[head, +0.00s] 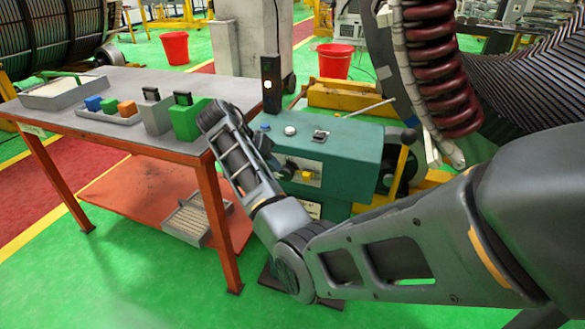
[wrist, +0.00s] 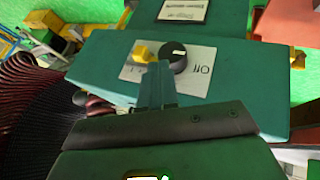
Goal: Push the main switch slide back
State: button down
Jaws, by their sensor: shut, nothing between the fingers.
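The green control cabinet (head: 345,145) has a light panel with a black rotary knob (wrist: 174,55) and a small yellow piece (wrist: 144,52), which looks like the switch slide. The yellow piece also shows in the head view (head: 307,176). In the wrist view my gripper (wrist: 161,68) is shut and empty. Its tips appear over the panel, between the yellow piece and the knob. I cannot tell whether they touch either one. In the head view my wrist hides part of the panel's left side, and the fingertips are hard to make out.
A grey-topped table (head: 150,82) with colored blocks and a green block (head: 190,120) stands left, close to my wrist. A lit indicator post (head: 270,85) rises behind the cabinet. A yellow lever (head: 402,170) is at its right. Red coils (head: 440,70) hang above right.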

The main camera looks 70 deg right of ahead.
aim_at(305, 175)
jog(key=shift+m+g+y, duration=0.5)
jog(key=shift+m, duration=0.3)
jog(key=r, duration=0.3)
jog(key=d+r, duration=0.1)
jog(key=shift+w+r, duration=0.15)
jog(key=shift+w, duration=0.1)
jog(key=x, duration=1)
jog(key=shift+s+r+p, duration=0.15)
jog(key=shift+s+p, duration=0.55)
jog(key=shift+s, duration=0.35)
jog(key=shift+s, duration=0.1)
